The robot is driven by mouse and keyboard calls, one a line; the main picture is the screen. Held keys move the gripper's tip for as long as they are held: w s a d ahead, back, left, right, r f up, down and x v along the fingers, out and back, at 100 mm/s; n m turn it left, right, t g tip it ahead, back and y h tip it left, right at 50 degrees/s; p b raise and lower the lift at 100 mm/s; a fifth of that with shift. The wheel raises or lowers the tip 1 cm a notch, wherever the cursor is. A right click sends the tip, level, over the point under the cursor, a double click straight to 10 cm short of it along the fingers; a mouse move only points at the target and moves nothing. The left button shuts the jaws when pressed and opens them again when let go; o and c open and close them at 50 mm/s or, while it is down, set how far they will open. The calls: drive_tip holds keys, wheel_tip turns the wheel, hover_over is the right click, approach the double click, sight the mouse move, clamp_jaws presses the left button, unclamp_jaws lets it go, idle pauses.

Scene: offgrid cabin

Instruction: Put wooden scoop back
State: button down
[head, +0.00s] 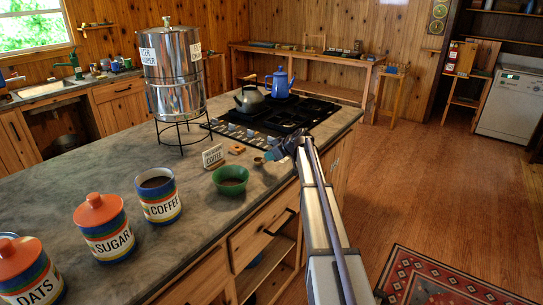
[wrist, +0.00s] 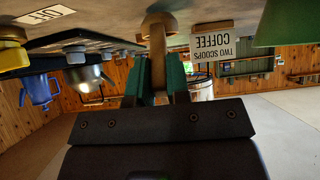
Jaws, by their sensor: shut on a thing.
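My gripper (head: 272,154) is over the near right edge of the island counter. In the wrist view my gripper's teal fingers (wrist: 156,78) are shut on the handle of the wooden scoop (wrist: 158,24). The scoop's round end points away from the fingers. In the head view a small tan part of the scoop (head: 258,162) shows beside the gripper. The green bowl (head: 230,180) with brown contents is just left of it. The coffee canister (head: 160,197) stands lidless further left, with dark contents. A "two scoops coffee" sign (head: 213,156) stands behind the bowl.
Lidded sugar (head: 106,230) and oats (head: 28,272) canisters stand at the front left. A steel water urn (head: 173,70) on a wire stand is behind. A stove (head: 287,112) with a grey kettle (head: 249,100) and blue pot (head: 280,82) lies beyond. Bare counter lies between canisters and bowl.

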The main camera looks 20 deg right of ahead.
drive_tip(key=shift+f, duration=0.3)
idle(0.6)
drive_tip(key=c, duration=1)
unclamp_jaws()
drive_tip(key=p+v, duration=0.6)
drive_tip(key=v, duration=0.4)
drive_tip(key=shift+s+d+r, duration=0.1)
drive_tip(key=shift+s+r, duration=0.15)
